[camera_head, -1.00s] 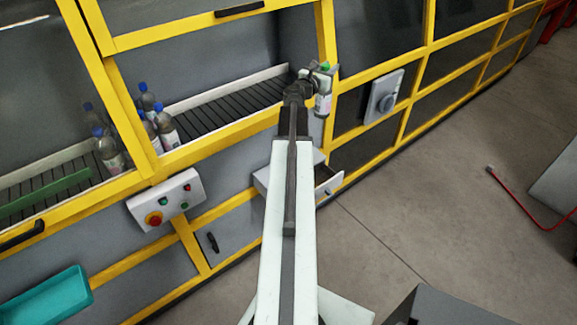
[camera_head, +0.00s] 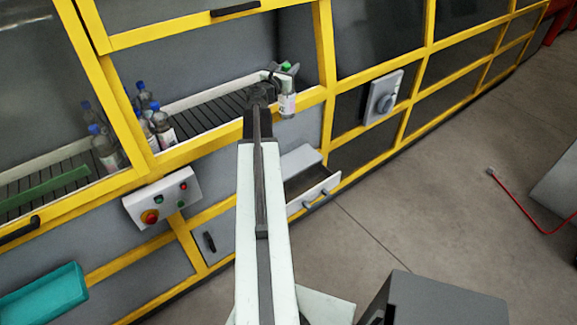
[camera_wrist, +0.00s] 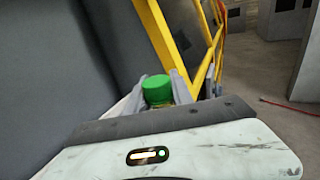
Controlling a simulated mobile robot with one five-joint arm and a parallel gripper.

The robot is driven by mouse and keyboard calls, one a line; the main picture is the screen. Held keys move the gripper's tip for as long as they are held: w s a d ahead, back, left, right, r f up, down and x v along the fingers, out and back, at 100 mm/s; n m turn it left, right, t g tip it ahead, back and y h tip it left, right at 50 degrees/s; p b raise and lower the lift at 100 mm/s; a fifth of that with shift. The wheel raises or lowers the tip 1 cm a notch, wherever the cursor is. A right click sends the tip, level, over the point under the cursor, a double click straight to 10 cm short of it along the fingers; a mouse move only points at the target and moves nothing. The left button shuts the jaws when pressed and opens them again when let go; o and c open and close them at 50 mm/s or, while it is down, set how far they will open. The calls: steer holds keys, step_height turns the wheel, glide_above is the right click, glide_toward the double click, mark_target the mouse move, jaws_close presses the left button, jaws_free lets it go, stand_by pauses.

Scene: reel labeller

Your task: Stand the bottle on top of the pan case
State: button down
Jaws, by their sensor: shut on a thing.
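My gripper (camera_head: 286,74) is shut on a clear bottle with a green cap and a pale label (camera_head: 287,104). The bottle hangs nearly upright in front of the machine's yellow frame, by the right end of the conveyor opening. In the wrist view, its green cap (camera_wrist: 157,88) shows between my two fingers (camera_wrist: 163,92); the lower part of the bottle is hidden. A white case with an open drawer (camera_head: 300,158), which looks like the pan case, is on the machine front below the bottle. My arm hides its left part. The bottle is apart from it.
Several blue-capped bottles (camera_head: 161,126) stand by the slatted conveyor (camera_head: 205,115) at left. A control box (camera_head: 161,198), a teal tray (camera_head: 45,293) and a grey dial box (camera_head: 382,97) are on the machine front. The floor at right is mostly clear, with a red cable (camera_head: 515,200).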

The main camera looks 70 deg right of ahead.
steer(key=s+a+f+m+g+y+b, duration=0.1)
steer(key=s+a+f+m+g+b, duration=0.1)
steer(key=a+f+b, duration=0.75)
steer(key=s+a+f+m+g+b, duration=0.1)
steer(key=a+f+g+b, duration=0.2)
steer(key=a+f+b, duration=0.65)
steer(key=d+f+b, duration=0.4)
steer(key=d, duration=0.5)
steer(key=w+d+f+b, duration=0.1)
steer(key=d+f+b, duration=0.2)
steer(key=d, duration=0.6)
steer(key=shift+w+f+b, duration=0.3)
steer(key=shift+f+b, duration=0.1)
steer(key=shift+f, duration=0.3)
steer(key=c, duration=1.1)
jaws_free()
steer(key=shift+d, duration=0.1)
steer(key=shift+r, duration=0.2)
steer(key=v, duration=1.2)
steer(key=shift+r, duration=0.1)
